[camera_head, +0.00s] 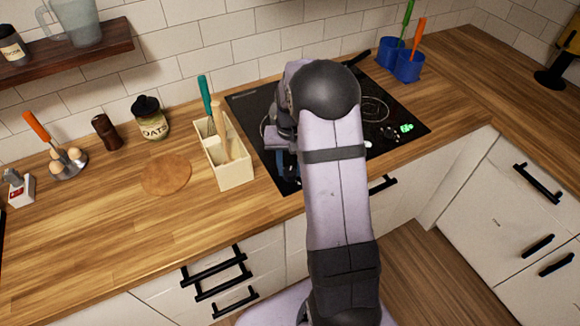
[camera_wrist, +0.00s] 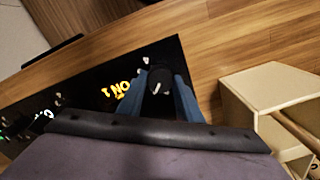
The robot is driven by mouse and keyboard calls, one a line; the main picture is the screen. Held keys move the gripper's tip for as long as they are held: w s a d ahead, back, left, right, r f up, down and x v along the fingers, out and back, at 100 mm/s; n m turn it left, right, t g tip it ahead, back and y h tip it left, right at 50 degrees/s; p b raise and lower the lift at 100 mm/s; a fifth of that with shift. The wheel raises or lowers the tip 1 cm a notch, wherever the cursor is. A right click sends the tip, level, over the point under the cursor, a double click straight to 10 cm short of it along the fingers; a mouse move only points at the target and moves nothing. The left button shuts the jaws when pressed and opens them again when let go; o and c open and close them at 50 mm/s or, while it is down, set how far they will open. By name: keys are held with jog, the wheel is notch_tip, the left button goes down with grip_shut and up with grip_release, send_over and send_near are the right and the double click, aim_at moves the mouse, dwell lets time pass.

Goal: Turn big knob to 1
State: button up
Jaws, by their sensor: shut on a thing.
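In the wrist view a black knob (camera_wrist: 160,76) with a white pointer mark sits on the black cooktop (camera_wrist: 95,72) near its edge. My gripper (camera_wrist: 161,84) has its two blue fingers shut on the knob, one on each side. An orange lit display (camera_wrist: 115,89) beside the knob seems to read "ON 1". In the head view the blue fingers (camera_head: 284,170) show at the near left part of the cooktop (camera_head: 409,100).
A cream utensil box (camera_head: 232,174) stands close left of the cooktop and shows near the fingers in the wrist view (camera_wrist: 268,82). Smaller knobs with a green display (camera_head: 406,128) are at the cooktop's right. Blue cups (camera_head: 408,67) stand behind. The counter front left is clear.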

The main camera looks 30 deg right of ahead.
aim_at(290, 170)
jog(key=shift+w, duration=0.1)
jog(key=o, duration=1)
jog(key=shift+o, duration=0.2)
jog(key=shift+r, duration=0.1)
jog(key=shift+r+b, duration=1.15)
jog(key=shift+r, duration=2.45)
